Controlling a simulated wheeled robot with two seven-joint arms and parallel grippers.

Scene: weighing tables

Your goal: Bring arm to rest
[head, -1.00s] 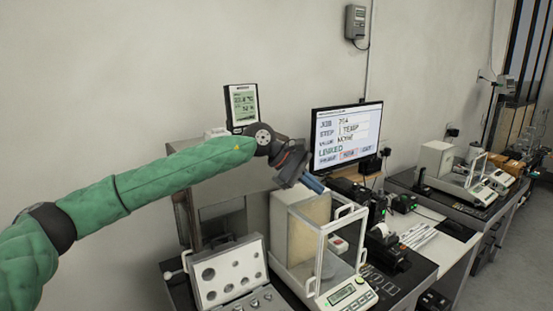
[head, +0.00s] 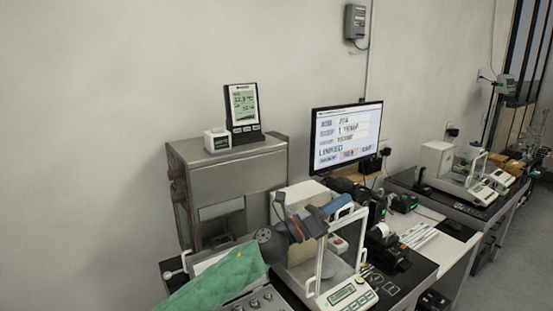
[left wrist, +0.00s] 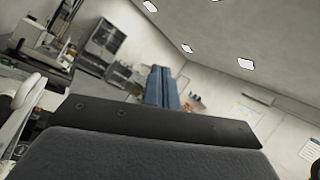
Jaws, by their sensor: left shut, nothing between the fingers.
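My left arm in its green sleeve comes in low from the bottom of the head view. My left gripper (head: 332,207) is over the near analytical balance (head: 352,293), in front of its glass draft shield in the picture. Its blue fingers are shut together and hold nothing. In the left wrist view the shut blue fingers (left wrist: 163,88) point out into the room. I cannot tell whether the gripper touches the shield. My right gripper is in neither view.
A weight case (head: 262,300) lies partly hidden behind my sleeve. A steel cabinet (head: 190,155) carries a climate display (head: 243,108) and a small white box. A monitor (head: 345,135) stands behind the balance. A second balance (head: 475,190) is on the far table.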

